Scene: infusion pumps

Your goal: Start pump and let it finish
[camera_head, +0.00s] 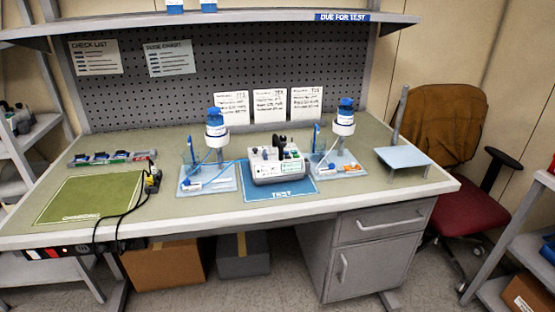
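A grey-white infusion pump (277,170) stands on the blue mat marked TEST (283,192) at the middle of the workbench. It has dark parts on top and small coloured details on its front, too small to read. A test stand with a blue-and-white bottle (216,132) is left of the pump, and a light blue tube (232,162) runs from this stand to the pump. A second stand with a similar bottle (344,120) is right of the pump. Neither of my grippers is in view.
A green mat marked CHARGING (92,198) lies at the left, with black cables (130,205) and a plug beside it. Small coloured items (110,158) lie behind it. A light blue platform (403,157) is at the right. An office chair (450,150) stands beside the bench.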

